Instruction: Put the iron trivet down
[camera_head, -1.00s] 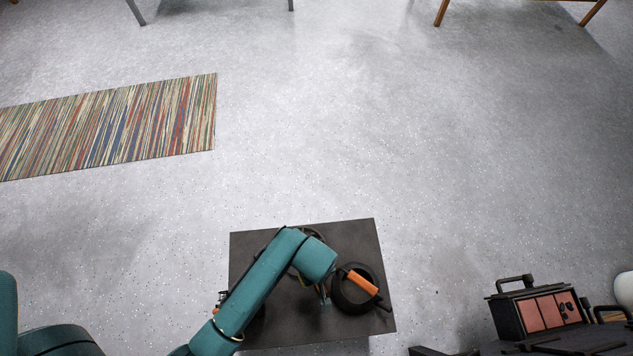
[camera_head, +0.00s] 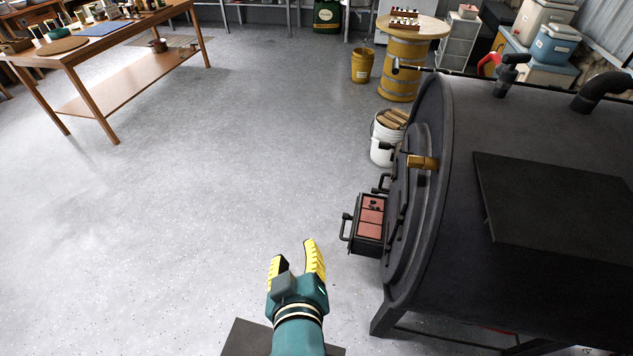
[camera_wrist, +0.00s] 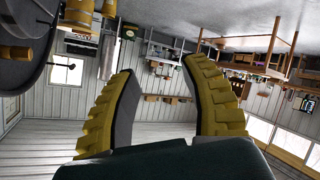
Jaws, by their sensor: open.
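My gripper (camera_head: 293,258) is open and empty, raised in front of the barrel stove (camera_head: 450,120) and to its left. Its two yellow fingers stand wide apart in the wrist view (camera_wrist: 160,68), with nothing between them. I cannot make out the iron trivet in either current view. A dark flat tabletop (camera_head: 243,340) shows at the bottom of the head view, mostly cut off and hidden by my arm.
The stove has a flat dark plate (camera_head: 555,205) on top and an open drawer (camera_head: 368,222) with reddish blocks at its front. A white bucket of wood (camera_head: 383,150) stands behind. A wooden workbench (camera_head: 125,85) is at far left. The middle floor is clear.

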